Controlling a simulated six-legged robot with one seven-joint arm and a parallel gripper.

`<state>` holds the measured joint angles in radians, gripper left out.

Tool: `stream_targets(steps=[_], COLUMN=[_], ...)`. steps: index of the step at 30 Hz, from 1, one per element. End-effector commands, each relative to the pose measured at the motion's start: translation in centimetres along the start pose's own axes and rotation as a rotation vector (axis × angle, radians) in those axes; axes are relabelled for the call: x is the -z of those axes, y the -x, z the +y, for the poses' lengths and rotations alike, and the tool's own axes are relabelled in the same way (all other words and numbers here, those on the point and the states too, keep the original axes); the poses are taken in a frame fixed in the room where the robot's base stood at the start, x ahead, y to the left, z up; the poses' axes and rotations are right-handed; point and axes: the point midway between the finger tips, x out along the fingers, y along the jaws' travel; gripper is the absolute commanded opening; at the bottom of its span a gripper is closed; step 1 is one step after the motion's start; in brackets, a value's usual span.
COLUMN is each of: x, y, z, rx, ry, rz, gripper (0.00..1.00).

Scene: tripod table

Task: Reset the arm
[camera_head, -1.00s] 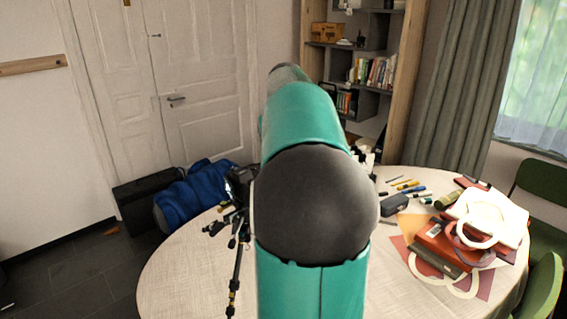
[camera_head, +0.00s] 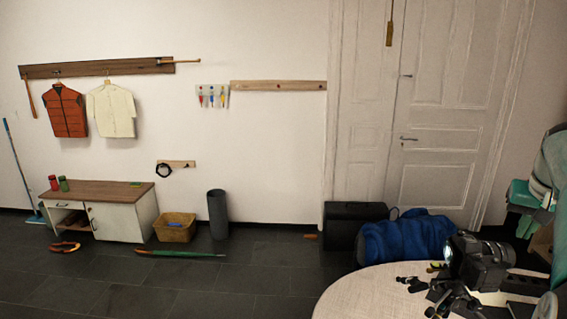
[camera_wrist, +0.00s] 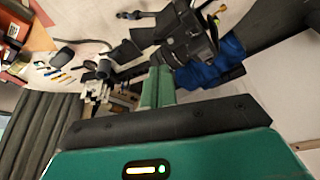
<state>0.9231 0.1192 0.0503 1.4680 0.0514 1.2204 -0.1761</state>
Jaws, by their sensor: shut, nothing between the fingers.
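My gripper (camera_wrist: 157,82) shows in the wrist view with its two teal fingers together and nothing between them. The fingers point toward a black camera (camera_wrist: 187,38), and overlap it in the picture; I cannot tell the distance. In the head view, parts of my teal and grey arm show at the right edge, and most of the arm is cut off by the frame. The black camera (camera_head: 478,262) stands on a small tripod on the round table (camera_head: 350,295) at the lower right of the head view.
A blue rolled bag (camera_head: 405,240) and a black case (camera_head: 350,225) lie by the door, behind the table. A low cabinet (camera_head: 120,215), a yellow crate (camera_head: 175,228) and a grey cylinder (camera_head: 218,215) stand along the wall. The dark floor at lower left is mostly clear.

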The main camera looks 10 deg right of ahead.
Motion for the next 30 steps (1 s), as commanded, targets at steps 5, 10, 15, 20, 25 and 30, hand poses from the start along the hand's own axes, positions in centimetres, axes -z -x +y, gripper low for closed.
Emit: stream_targets(steps=[5,10,15,20,25,30], x=[-3.9,-10.9,-19.1,-27.1,-33.8,-36.3], y=[1.6,2.7,3.1,2.4,0.9,0.1], z=[-8.1,-16.1,-21.5,-24.4,-25.5,-25.6], rx=[0.032,0.079,0.138,0.202,0.262,0.287], ry=[0.115,0.253,0.386,0.509,0.611,0.648], rz=[0.025,0.058,0.091,0.120,0.141,0.148], gripper=[0.00,0.00,0.00,0.00,0.00,0.00])
